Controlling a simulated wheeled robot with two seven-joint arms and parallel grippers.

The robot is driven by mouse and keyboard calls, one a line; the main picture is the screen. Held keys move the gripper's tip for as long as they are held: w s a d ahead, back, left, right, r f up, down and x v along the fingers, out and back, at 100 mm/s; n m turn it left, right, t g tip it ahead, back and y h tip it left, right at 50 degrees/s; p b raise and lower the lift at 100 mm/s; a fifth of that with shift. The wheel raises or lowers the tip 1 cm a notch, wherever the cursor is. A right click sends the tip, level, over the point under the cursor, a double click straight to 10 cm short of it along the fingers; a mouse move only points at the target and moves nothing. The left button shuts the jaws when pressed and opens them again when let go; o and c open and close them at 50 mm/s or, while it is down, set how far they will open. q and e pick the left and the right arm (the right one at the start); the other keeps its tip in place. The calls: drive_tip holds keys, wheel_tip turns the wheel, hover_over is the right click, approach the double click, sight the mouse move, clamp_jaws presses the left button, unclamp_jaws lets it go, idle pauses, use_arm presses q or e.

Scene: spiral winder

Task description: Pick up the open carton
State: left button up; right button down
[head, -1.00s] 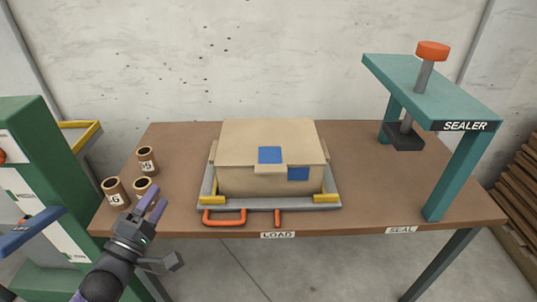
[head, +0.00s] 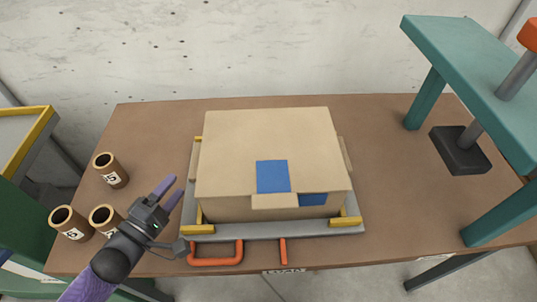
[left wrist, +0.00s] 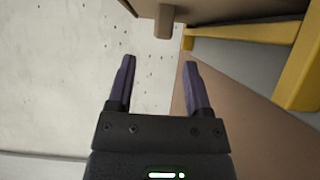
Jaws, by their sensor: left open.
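The tan carton (head: 235,150) sits in the grey tray (head: 270,233) with yellow corner guards, mid-table in the head view. Its top looks flat, with blue patches and a small flap at the front. Another flap stands out at its right side. My left gripper (head: 172,189) is open and empty, just left of the carton's front left corner and apart from it. In the left wrist view, nothing is between the spread fingers (left wrist: 157,62). A brown part with a tab, probably the carton, shows at the top there. My right gripper is not in view.
Several labelled brown tubes (head: 111,170) stand at the table's left, close to my left arm. An orange handle (head: 216,260) juts from the tray's front. The teal sealer frame (head: 470,75) stands at the right. Bare table (head: 400,200) lies between the carton and the sealer.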

sight(191, 169)
use_arm(q)
drive_tip(key=b+x, duration=0.2)
drive_tip(key=x, duration=0.5)
drive_tip(key=shift+d+f, duration=0.1)
drive_tip(key=shift+f, duration=0.1)
drive_tip(key=shift+w+d+r, duration=0.1)
drive_tip(key=shift+w, duration=0.05)
clamp_jaws()
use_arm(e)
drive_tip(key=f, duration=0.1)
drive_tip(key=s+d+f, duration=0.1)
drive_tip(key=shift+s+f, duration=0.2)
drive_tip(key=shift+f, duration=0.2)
